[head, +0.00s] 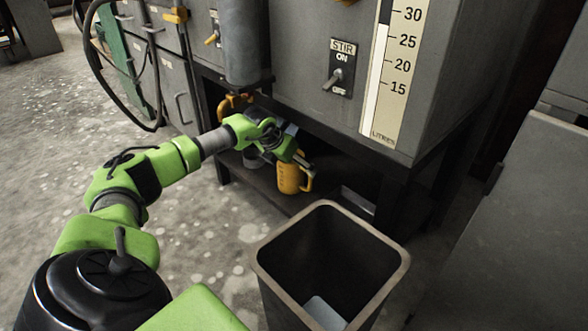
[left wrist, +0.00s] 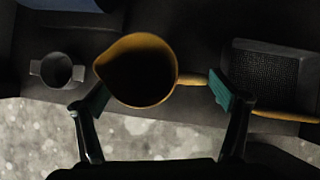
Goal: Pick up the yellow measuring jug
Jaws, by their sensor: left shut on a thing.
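The yellow measuring jug (head: 290,179) is upright at the lower shelf under the grey tank in the head view. In the left wrist view the jug (left wrist: 137,70) is seen from above, with its dark inside, its spout at left and its handle at right. My left gripper (head: 300,159) reaches in over the jug from the left. In the left wrist view its fingers (left wrist: 160,97) are spread across the jug, one at the body's left side and one at the handle's outer end. It is shut on the jug. I cannot tell whether the jug is off the shelf.
A small grey cup with two lugs (left wrist: 57,71) stands left of the jug, and a mesh-bottomed tray (left wrist: 270,75) lies to its right. An open dark bin (head: 271,262) stands in front of the shelf. The grey tank (head: 289,50) overhangs the shelf.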

